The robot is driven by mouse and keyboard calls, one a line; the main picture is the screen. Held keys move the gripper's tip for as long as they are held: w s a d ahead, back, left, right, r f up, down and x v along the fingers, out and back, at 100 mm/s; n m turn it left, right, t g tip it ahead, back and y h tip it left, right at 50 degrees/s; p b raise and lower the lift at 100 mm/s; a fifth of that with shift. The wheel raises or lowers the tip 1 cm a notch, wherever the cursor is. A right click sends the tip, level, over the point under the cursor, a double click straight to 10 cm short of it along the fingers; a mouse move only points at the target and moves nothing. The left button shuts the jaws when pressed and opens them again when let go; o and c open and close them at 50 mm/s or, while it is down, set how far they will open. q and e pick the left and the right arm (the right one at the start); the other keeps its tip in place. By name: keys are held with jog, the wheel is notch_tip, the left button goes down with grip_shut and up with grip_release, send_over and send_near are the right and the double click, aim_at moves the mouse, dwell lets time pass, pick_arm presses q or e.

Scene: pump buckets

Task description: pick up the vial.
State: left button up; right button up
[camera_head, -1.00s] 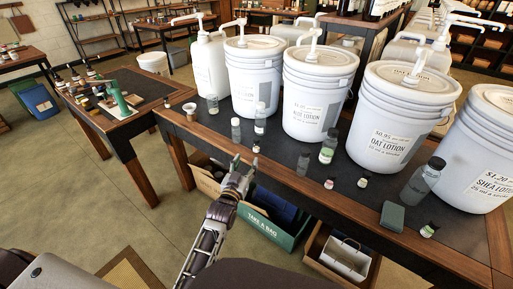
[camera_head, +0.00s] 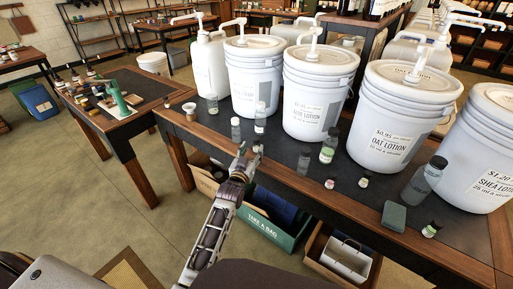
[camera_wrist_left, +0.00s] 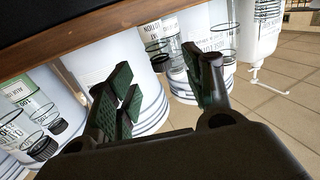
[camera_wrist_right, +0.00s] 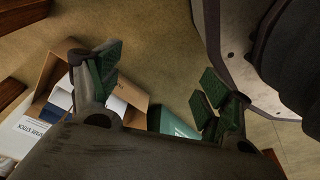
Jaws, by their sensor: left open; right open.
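Several small clear vials and bottles stand on the dark table top, and I cannot tell which is the task's vial. Further right are a green-labelled bottle (camera_head: 328,150) and tiny dark-capped vials (camera_head: 330,183). My left gripper (camera_head: 248,152) is open and empty at the table's front edge, just in front of the two left vials. In the left wrist view its open fingers (camera_wrist_left: 165,82) point toward clear vials (camera_wrist_left: 222,45). My right gripper (camera_wrist_right: 160,78) is open and empty, above the floor and boxes.
Large white lotion buckets (camera_head: 316,95) line the back of the table (camera_head: 285,185). A larger clear bottle (camera_head: 424,181) and a dark green block (camera_head: 394,216) stand at right.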

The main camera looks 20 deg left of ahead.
aim_at(256, 143)
pick_arm(q)
jog(key=shift+w, duration=0.15)
pick_arm(e)
jog(key=shift+w+r, duration=0.2)
jog(key=shift+w, duration=0.15)
pick_arm(q)
jog(key=shift+w, duration=0.7)
jog(key=shift+w+f+b, duration=0.1)
jog(key=shift+w+b, duration=0.3)
jog(key=shift+w, duration=1.5)
pick_arm(e)
jog(key=shift+w+a+r, duration=0.1)
jog(key=shift+a+r, duration=0.2)
jog(key=shift+r, duration=0.3)
jog(key=shift+w+a+r, duration=0.1)
jog(key=shift+a+r, duration=0.2)
jog(key=shift+r, duration=0.25)
pick_arm(q)
jog(key=shift+c, duration=0.2)
pick_arm(e)
jog(key=shift+w, duration=0.1)
